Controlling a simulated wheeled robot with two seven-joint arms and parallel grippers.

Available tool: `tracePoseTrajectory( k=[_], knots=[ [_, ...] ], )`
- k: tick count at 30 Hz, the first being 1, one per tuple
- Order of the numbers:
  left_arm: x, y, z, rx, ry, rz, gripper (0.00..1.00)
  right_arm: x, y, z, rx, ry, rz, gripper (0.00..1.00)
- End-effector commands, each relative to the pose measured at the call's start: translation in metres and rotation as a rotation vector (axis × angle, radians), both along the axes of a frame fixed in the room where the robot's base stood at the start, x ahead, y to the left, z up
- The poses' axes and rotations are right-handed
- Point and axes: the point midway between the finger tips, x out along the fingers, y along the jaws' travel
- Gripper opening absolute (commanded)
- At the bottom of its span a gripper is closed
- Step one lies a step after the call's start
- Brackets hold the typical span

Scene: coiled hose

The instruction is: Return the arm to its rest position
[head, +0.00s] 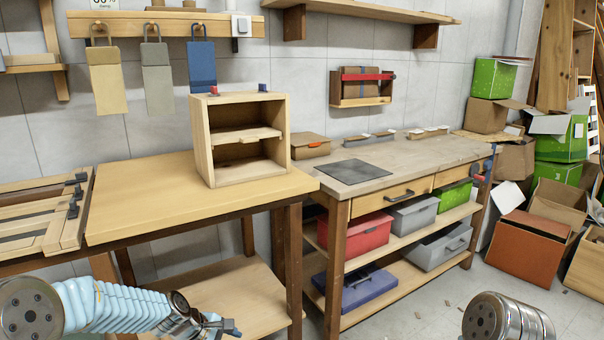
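My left arm comes in at the lower left. A light-blue coiled hose (108,305) shows along it, between a round grey joint and the wrist; I cannot tell how it is fixed. My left gripper (222,326) is small at the bottom edge, in front of the lower shelf of the wooden table. Its fingers are too small and partly cut off to tell whether they are open. Of my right arm only a metallic round link shows at the bottom right; its gripper is out of view.
A wooden table (130,205) bears an open wooden cabinet (200,145). A workbench (400,160) to its right holds a red bin (360,235), grey bins and a blue case (355,288). Cardboard boxes (530,245) pile at the right. Floor between bench and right arm is mostly clear.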

Motion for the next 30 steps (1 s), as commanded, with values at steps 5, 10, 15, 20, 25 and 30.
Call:
tracePoseTrajectory(
  k=[5, 10, 15, 20, 25, 30],
  knots=[
    [-0.082, -0.032, -0.112, 0.171, -0.038, -0.365, 0.68, 0.000, 0.000, 0.000, 0.000, 0.000, 0.000, 0.00],
    [-0.173, -0.057, -0.176, 0.263, -0.118, -0.739, 0.68, 0.000, 0.000, 0.000, 0.000, 0.000, 0.000, 0.00],
    [-0.236, -0.071, -0.197, 0.288, -0.197, -0.989, 0.68, 0.000, 0.000, 0.000, 0.000, 0.000, 0.000, 0.00],
    [-0.253, -0.075, -0.200, 0.293, -0.231, -1.066, 0.68, 0.000, 0.000, 0.000, 0.000, 0.000, 0.000, 0.00],
    [-0.253, -0.075, -0.200, 0.294, -0.233, -1.067, 0.68, 0.000, 0.000, 0.000, 0.000, 0.000, 0.000, 0.00],
    [-0.253, -0.075, -0.200, 0.294, -0.232, -1.065, 0.68, 0.000, 0.000, 0.000, 0.000, 0.000, 0.000, 0.00]
  ],
)
